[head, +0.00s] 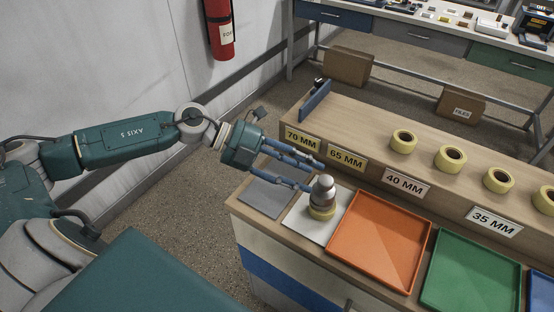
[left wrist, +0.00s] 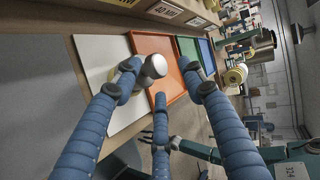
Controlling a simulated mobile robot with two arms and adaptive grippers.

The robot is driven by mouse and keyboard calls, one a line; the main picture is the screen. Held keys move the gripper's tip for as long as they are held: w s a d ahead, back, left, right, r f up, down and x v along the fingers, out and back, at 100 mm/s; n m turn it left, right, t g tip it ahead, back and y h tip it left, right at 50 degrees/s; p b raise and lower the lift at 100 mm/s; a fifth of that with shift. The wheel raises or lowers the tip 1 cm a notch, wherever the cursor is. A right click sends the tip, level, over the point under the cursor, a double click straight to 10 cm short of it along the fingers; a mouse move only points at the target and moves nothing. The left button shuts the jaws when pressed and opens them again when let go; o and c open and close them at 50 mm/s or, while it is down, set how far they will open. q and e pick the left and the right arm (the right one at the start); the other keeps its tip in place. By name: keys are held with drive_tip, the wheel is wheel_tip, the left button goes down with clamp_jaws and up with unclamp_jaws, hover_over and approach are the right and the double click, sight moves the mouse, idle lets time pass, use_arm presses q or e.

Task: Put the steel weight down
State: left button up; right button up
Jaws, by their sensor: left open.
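The steel weight (head: 322,190), a rounded silver-grey knob-topped piece, stands upright on a yellow ring (head: 322,212) on a white sheet (head: 303,222). My left gripper (head: 311,176) is open, with its blue fingers reaching in from the left at the weight. In the left wrist view the weight's pale round top (left wrist: 155,66) shows between the spread fingers (left wrist: 160,85), closest to the left one. I cannot tell whether that finger touches it.
An orange tray (head: 421,264) lies right of the white sheet, then a green tray (head: 510,290). A grey sheet (head: 268,196) lies to the left. Several yellow rolls (head: 404,141) and size labels (head: 346,157) line the raised shelf behind. A small upright blue panel (head: 315,101) stands at its left end.

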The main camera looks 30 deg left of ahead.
use_arm(q)
drive_tip(key=v, duration=0.9)
drive_tip(key=shift+a+b, duration=0.25)
drive_tip(key=shift+b, duration=0.2)
drive_tip(key=shift+s+r, duration=0.1)
drive_tip(key=shift+r, duration=0.05)
